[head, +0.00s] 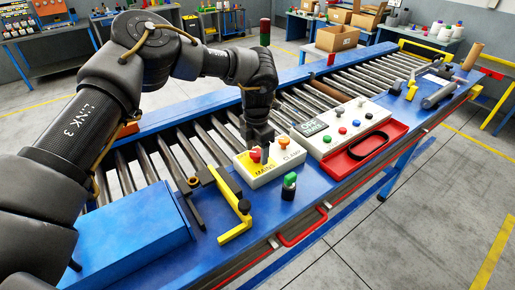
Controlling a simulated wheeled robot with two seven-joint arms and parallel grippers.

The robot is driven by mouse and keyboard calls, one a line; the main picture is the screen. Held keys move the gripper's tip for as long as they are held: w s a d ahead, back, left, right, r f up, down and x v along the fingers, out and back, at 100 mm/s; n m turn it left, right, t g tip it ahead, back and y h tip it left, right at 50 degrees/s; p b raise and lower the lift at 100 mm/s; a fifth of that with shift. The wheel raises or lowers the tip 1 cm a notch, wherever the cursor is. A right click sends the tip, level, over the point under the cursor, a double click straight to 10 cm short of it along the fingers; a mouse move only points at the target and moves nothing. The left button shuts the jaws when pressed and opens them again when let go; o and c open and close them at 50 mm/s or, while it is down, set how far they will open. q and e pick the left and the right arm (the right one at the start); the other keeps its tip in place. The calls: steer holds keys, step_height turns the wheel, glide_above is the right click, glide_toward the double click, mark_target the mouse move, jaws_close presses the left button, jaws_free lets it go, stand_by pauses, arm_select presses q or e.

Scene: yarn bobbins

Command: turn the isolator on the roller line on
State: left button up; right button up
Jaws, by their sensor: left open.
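A small box (274,174) on the roller line's blue front rail has a yellow part marked MAINS and a pale part marked CLAMP. A red knob (255,156) sits on the MAINS part; I take it to be the isolator. An orange button (283,142) sits on the CLAMP part. My left gripper (262,152) points down over the MAINS part, right at the red knob. It is open. The fingers partly hide the knob, so I cannot tell its setting or whether they touch it. My right gripper is not in view.
A white panel (328,145) with coloured buttons and a red tray (365,152) lie to the right. A yellow bracket (236,232) and blue case (125,228) are to the left. Rollers run behind.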

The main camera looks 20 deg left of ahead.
arm_select(q)
steer(key=shift+d, duration=0.1)
steer(key=c, duration=1)
steer(key=m, duration=0.8)
steer(key=shift+m+p, duration=0.3)
steer(key=m, duration=0.9)
steer(key=shift+m, duration=0.3)
steer(key=o, duration=1)
